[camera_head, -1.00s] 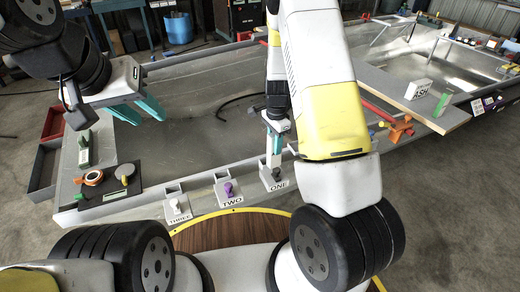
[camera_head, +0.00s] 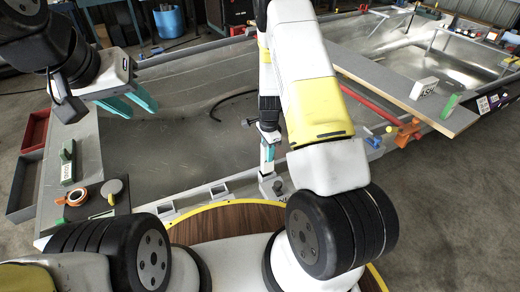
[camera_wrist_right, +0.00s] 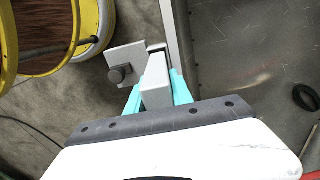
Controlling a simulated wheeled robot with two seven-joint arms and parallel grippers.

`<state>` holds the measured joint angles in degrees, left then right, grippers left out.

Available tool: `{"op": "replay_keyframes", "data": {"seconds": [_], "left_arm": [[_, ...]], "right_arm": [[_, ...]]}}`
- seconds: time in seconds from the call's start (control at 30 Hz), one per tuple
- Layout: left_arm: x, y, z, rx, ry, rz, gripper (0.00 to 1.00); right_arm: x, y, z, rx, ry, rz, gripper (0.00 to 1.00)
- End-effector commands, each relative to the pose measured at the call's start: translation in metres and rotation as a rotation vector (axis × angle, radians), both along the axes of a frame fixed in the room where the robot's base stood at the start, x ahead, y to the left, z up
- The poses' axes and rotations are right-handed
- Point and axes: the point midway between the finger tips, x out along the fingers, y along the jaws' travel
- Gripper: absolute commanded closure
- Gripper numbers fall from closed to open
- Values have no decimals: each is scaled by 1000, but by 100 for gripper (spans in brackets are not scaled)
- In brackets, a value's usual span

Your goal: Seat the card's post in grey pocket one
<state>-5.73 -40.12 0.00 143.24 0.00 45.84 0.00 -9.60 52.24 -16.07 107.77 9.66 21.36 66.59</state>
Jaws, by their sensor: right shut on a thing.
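My right gripper (camera_head: 268,140) points down over the hull's near edge, its teal fingers shut on a pale grey card (camera_head: 268,153). In the right wrist view the held card (camera_wrist_right: 157,88) shows end-on between the fingers. Grey pocket one (camera_wrist_right: 157,47) shows partly just beyond the card there. Its angled plate (camera_wrist_right: 124,60) with a dark knob (camera_wrist_right: 118,74) is beside it; the plate also shows in the head view (camera_head: 283,190). The card's lower end is close to the pocket; whether its post is inside is hidden. My left gripper (camera_head: 128,105) is open and empty.
Two other grey pockets (camera_head: 219,189) stand left along the edge. A white box (camera_head: 424,88) and green block (camera_head: 451,105) stand on a right-hand board. The hull floor is mostly bare.

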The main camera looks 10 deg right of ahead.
Motion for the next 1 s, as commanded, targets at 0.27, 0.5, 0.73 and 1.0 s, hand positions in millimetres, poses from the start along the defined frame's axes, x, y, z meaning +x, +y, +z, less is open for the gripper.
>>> {"op": "replay_keyframes", "data": {"seconds": [0.27, 0.5, 0.73, 1.0], "left_arm": [[0, 0, 0, 0, 0, 0, 64], [0, 0, 0, 0, 0, 0, 64], [0, 0, 0, 0, 0, 0, 64], [0, 0, 0, 0, 0, 0, 64]], "right_arm": [[1, 0, -32, 0, -1, 1, 100], [0, 0, -62, 0, 1, 0, 100], [1, 0, -68, 0, -3, 1, 100], [0, 0, -71, 0, -1, 0, 59]]}}
